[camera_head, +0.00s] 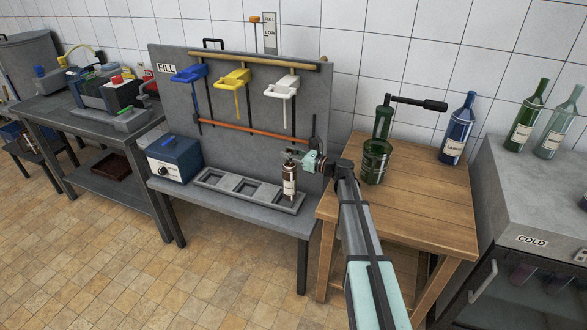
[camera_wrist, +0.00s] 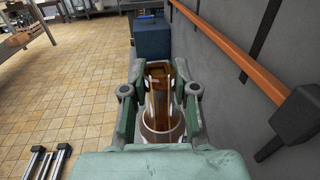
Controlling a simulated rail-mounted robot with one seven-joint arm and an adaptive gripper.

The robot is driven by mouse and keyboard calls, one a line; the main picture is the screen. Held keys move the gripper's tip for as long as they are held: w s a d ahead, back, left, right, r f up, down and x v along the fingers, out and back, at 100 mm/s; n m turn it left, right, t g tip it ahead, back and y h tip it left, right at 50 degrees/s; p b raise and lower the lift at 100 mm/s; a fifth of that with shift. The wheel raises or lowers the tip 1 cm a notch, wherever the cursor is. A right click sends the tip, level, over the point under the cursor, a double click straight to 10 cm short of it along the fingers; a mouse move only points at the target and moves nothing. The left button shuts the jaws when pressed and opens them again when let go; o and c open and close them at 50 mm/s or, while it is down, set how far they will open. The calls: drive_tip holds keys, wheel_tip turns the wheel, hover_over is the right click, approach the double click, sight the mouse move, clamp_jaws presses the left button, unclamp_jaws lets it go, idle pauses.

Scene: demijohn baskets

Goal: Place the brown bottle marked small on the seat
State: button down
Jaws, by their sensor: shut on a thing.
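The brown bottle (camera_head: 290,182) with a pale label stands upright at the right end of a grey tray (camera_head: 240,200) with a row of square seats. It is over the rightmost seat; I cannot tell whether its base rests in it. The writing on its label is too small to read. My gripper (camera_head: 297,157) is shut on the bottle's upper part from above right. In the wrist view, the brown bottle (camera_wrist: 160,112) is between the two fingers of my gripper (camera_wrist: 158,80). The other two visible seats are empty.
A blue box (camera_head: 174,158) stands left of the tray. Blue, yellow and white taps (camera_head: 232,80) hang above, with an orange bar (camera_head: 240,131) behind the bottle. A wooden table (camera_head: 420,190) with green and blue bottles is to the right.

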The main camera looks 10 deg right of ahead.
drive_tip(key=w, duration=0.4)
drive_tip(key=shift+w+a+r, duration=0.2)
drive_tip(key=shift+a, duration=0.2)
drive_tip(key=shift+f+b, duration=1.25)
drive_tip(key=shift+f, duration=1.65)
drive_tip(key=shift+f+b, duration=0.4)
drive_tip(key=shift+f, duration=0.5)
drive_tip(key=c, duration=0.8)
unclamp_jaws()
drive_tip(key=shift+s+d, duration=0.1)
